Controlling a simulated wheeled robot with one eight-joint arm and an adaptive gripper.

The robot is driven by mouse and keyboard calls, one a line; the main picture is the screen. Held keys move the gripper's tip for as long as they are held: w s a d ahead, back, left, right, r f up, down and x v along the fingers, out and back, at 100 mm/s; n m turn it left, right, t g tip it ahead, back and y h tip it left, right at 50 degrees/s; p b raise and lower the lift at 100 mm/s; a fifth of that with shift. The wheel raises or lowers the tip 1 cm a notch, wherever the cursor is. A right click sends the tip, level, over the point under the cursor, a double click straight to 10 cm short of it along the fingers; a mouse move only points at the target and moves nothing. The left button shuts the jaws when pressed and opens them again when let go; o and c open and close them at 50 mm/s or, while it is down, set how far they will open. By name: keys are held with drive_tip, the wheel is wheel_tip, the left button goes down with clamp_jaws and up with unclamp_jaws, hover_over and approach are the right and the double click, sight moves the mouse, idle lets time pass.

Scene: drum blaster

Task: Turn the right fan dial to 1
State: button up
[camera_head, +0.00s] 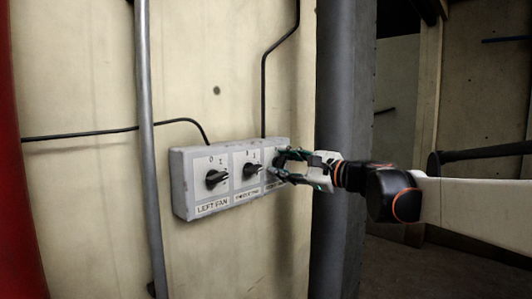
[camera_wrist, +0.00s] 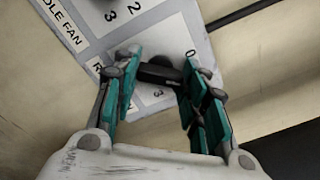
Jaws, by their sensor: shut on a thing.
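A pale grey control box (camera_head: 181,180) with three black dials is on the wall in the head view. The right fan dial (camera_wrist: 160,74) is a black bar knob on a white plate; the numbers 0 and 3 show beside it. My gripper (camera_head: 280,164) reaches in from the right and covers most of this dial in the head view. In the wrist view my gripper (camera_wrist: 157,76) has its green-padded fingers on both sides of the knob, shut on it. I cannot tell which number the knob points to.
The left fan dial (camera_head: 216,179) and the middle fan dial (camera_head: 252,170) sit to the left of my gripper. A grey vertical pipe (camera_head: 148,150) runs left of the box. A dark column (camera_head: 340,70) stands right of it. Black cables (camera_head: 265,90) run above the box.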

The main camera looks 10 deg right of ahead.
drive_tip(key=o, duration=1.1)
drive_tip(key=shift+c, duration=0.2)
